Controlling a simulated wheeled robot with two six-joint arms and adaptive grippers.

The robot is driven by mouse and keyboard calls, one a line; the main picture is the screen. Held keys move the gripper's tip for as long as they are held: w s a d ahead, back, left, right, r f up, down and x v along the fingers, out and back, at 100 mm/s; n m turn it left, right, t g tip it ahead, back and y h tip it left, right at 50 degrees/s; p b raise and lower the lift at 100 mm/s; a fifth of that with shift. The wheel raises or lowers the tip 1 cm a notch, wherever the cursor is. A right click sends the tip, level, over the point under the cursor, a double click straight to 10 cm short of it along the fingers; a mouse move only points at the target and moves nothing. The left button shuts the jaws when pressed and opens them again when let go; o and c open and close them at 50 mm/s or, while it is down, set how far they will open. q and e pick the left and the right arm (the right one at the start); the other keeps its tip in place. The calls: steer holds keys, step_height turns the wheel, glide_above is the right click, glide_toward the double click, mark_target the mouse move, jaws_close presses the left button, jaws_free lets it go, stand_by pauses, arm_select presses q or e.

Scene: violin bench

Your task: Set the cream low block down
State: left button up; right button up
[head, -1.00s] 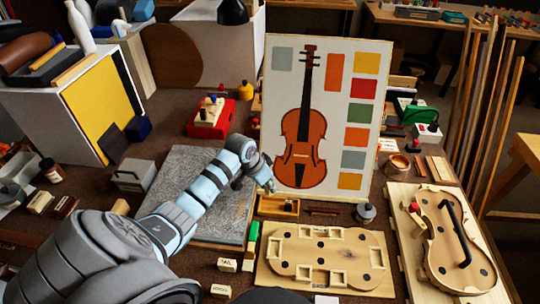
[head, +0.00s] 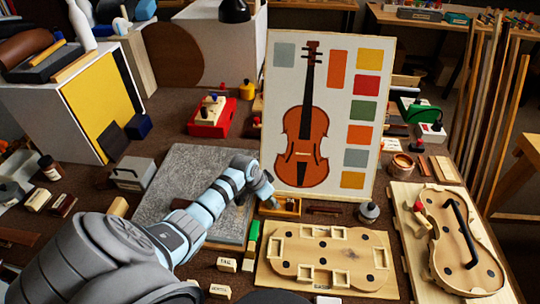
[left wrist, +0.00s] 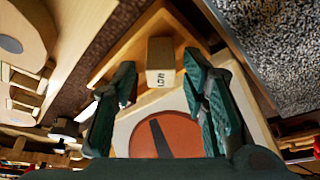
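The cream low block (left wrist: 160,62) shows in the left wrist view, with dark lettering on its near face. It stands at the wooden tray (left wrist: 118,52) and lies between the fingertips of my left gripper (left wrist: 160,78), with a visible gap on each side. The fingers are spread and do not appear to press on it. In the head view my left gripper (head: 268,200) is low over the small wooden tray (head: 291,209), in front of the violin panel (head: 345,180). The block is hidden or too small to tell there. My right gripper is not in view.
The violin panel rises close behind my left gripper. A grey stone slab (head: 185,175) lies to the left. The wooden mould board (head: 375,285) lies in front, and a violin body (head: 450,270) lies at right. A small grey pot (head: 368,211) stands right of the tray.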

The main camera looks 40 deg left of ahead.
arm_select(q)
steer(key=shift+r, duration=0.1)
steer(key=shift+s+r, duration=0.1)
steer(key=shift+r, duration=0.2)
steer(key=p+v, duration=0.4)
steer(key=v, duration=0.7)
steer(key=shift+r, duration=0.15)
